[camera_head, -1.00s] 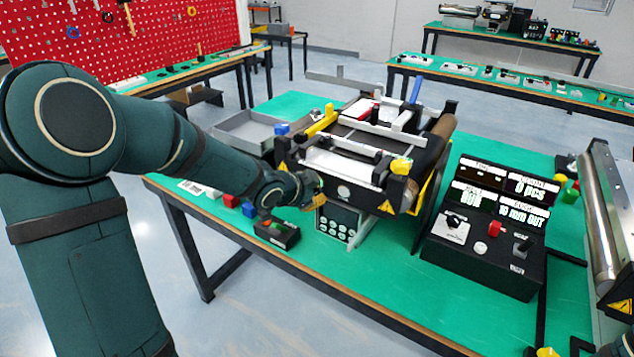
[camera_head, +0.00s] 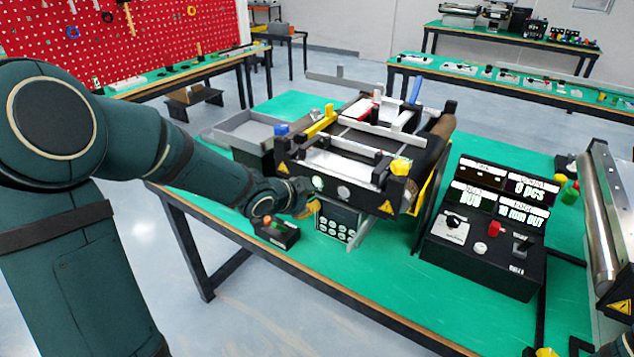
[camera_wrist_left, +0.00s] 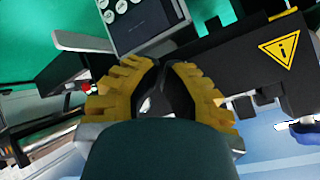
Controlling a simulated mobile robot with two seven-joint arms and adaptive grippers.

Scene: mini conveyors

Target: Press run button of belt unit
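The belt unit (camera_head: 375,160) stands in the middle of the green table with a black belt and a dark front face. Its front face shows a pale greenish round button (camera_head: 318,184) and a whitish round button (camera_head: 343,192). A grey keypad panel (camera_head: 338,222) sits below. My left gripper (camera_head: 308,196), with yellow fingers, is just left of and below the greenish button; I cannot tell whether it touches. In the left wrist view, its fingertips (camera_wrist_left: 166,66) come together with nothing seen between them. My right gripper is not in view.
A black control box (camera_head: 485,235) with displays, a red knob and switches stands right of the belt unit. A small dark box (camera_head: 277,232) lies below my left wrist. A grey tray (camera_head: 240,132) is behind. A roller unit (camera_head: 603,220) stands at the right edge.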

